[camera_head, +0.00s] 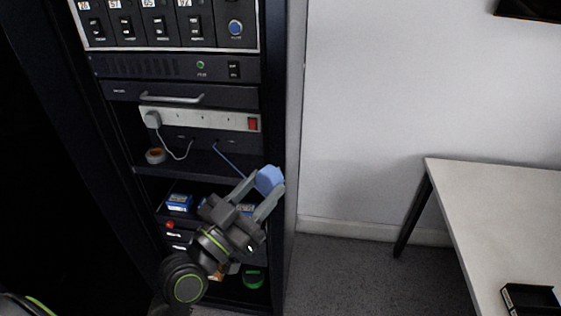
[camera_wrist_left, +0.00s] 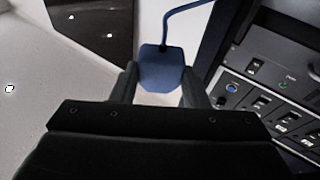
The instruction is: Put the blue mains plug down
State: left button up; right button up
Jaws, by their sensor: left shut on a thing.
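The blue mains plug (camera_head: 269,180) is between the fingertips of my left gripper (camera_head: 268,190), in front of the rack's right edge. In the left wrist view the plug (camera_wrist_left: 161,70) sits between both fingers (camera_wrist_left: 160,88), and a blue cable rises from it. In the head view its cable (camera_head: 230,160) runs back to the rack under the power strip. The gripper is shut on the plug and holds it in the air. My right gripper is not in view.
A white power strip (camera_head: 200,119) with a white plug (camera_head: 153,119) in its left end is in the rack. A dark shelf (camera_head: 205,163) below it carries a tape roll (camera_head: 156,156). Blue boxes (camera_head: 179,203) stand lower. A table (camera_head: 500,215) stands at right.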

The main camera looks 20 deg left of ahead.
pick_arm(q)
jog(key=s+d+f+m+g+h, duration=0.25)
jog(key=d+m+g+h, duration=0.6)
jog(key=d+h, duration=0.45)
jog(key=w+f+m+g, duration=0.1)
jog(key=m+g, duration=0.1)
jog(key=g, duration=0.3)
jog(key=w+d+f+m+g, duration=0.1)
jog(key=f+m+g, duration=0.1)
jog(key=g, duration=0.4)
jog(key=w+f+m+g+h, duration=0.1)
jog(key=f+m+g, duration=0.1)
jog(key=m+g, duration=0.2)
jog(key=shift+w+d+g, duration=0.2)
jog(key=shift+d+g, duration=0.05)
jog(key=shift+g, duration=0.6)
jog(key=shift+f, duration=0.15)
jog(key=s+a+f+n+t+y, duration=0.2)
jog(key=a+n+t+y, duration=0.8)
jog(key=t, duration=1.3)
jog(key=s+a+n, duration=0.1)
jog(key=a+n, duration=0.3)
jog(key=shift+a+t, duration=0.3)
jog(key=shift+a, duration=0.05)
jog(key=shift+r, duration=0.1)
